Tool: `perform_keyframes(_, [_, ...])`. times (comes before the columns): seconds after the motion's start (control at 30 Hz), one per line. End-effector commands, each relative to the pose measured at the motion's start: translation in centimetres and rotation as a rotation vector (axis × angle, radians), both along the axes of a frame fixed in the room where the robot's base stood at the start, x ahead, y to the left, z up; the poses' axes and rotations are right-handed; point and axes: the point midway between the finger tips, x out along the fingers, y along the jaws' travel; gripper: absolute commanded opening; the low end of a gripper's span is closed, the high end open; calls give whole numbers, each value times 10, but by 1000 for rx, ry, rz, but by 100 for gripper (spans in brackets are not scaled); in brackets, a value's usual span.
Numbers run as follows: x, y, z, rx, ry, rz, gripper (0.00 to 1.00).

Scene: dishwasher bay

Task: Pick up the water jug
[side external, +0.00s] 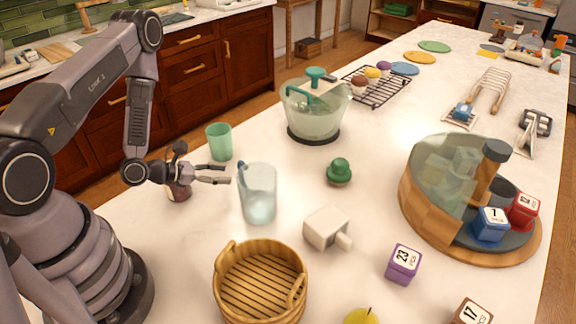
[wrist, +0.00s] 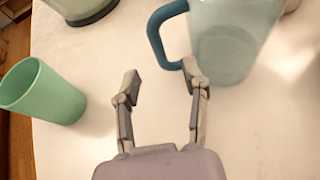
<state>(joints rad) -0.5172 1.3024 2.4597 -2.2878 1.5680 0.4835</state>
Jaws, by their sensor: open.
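The water jug (side external: 258,196) is a clear, tall vessel standing upright on the white counter; in the wrist view it is at the upper right (wrist: 232,40), its top cut off by the frame. Its blue handle (wrist: 156,32) faces my gripper. My gripper (side external: 229,174) is open and empty, level with the counter and just left of the jug in the side view. In the wrist view the fingers (wrist: 160,75) are spread just short of the handle, the right fingertip close to the jug's wall. I cannot tell whether that fingertip touches it.
A green cup (side external: 219,141) stands behind my gripper. A clear bowl with a teal handle (side external: 314,115) stands farther back. A round wooden tray (side external: 445,235) is right.

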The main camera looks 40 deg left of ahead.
Motion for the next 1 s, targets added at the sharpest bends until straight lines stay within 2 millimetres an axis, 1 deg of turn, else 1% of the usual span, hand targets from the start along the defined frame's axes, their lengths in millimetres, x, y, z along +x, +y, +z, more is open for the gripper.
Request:
perform_keyframes(0.3, [38,-19,-17,0,-3,-5,44])
perform_keyframes(0.37, [43,-21,-19,0,-3,-4,44])
perform_keyframes(0.47, [46,-23,-21,-2,-1,-3,44])
perform_keyframes(0.63, [46,-23,-21,-2,0,-1,44])
perform_keyframes(0.67, [46,-23,-21,-2,0,-1,43])
perform_keyframes(0.9, [46,-22,-20,-2,-2,-2,12])
perform_keyframes(1.0, [46,-22,-20,-2,-2,-2,0])
